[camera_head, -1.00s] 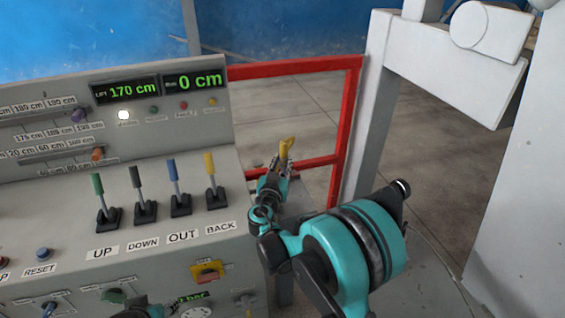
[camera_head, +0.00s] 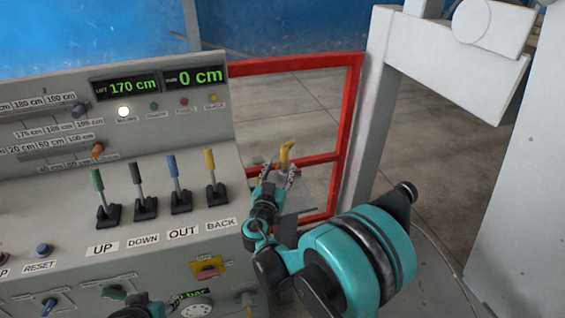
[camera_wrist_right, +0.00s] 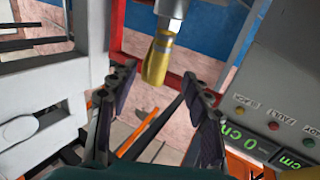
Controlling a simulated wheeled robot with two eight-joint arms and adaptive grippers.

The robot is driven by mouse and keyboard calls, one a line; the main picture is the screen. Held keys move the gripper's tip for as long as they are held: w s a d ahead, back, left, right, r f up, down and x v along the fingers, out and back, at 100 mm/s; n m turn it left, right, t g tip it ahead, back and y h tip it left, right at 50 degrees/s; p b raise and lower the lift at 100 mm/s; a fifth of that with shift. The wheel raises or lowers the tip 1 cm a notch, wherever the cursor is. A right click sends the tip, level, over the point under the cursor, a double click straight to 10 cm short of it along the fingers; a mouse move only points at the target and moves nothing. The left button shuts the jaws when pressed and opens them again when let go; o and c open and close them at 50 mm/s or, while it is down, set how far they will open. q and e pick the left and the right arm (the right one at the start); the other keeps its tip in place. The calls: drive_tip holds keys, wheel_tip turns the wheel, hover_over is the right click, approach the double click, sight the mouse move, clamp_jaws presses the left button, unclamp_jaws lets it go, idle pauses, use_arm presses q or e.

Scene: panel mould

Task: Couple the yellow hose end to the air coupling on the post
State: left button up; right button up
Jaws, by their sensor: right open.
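The yellow part (camera_head: 286,152), which looks like the hose end, stands upright beyond the right edge of the control panel, near the red frame. In the right wrist view the yellow part (camera_wrist_right: 157,60) is a short cylinder beside a grey metal fitting (camera_wrist_right: 171,9); I cannot tell whether they are joined. My right gripper (camera_head: 279,171) is open just below it in the head view. In the wrist view the two fingers of the right gripper (camera_wrist_right: 158,88) are spread apart, with the yellow part beyond the gap. I cannot make out the air coupling or the post for certain.
The grey control panel (camera_head: 60,185) with levers, knobs and green displays fills the left. The red frame (camera_head: 347,130) stands behind my right gripper. A thick white upright (camera_head: 372,130) is to its right. Open floor (camera_head: 440,170) shows beyond.

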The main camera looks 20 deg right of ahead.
drive_tip(key=v, duration=0.7)
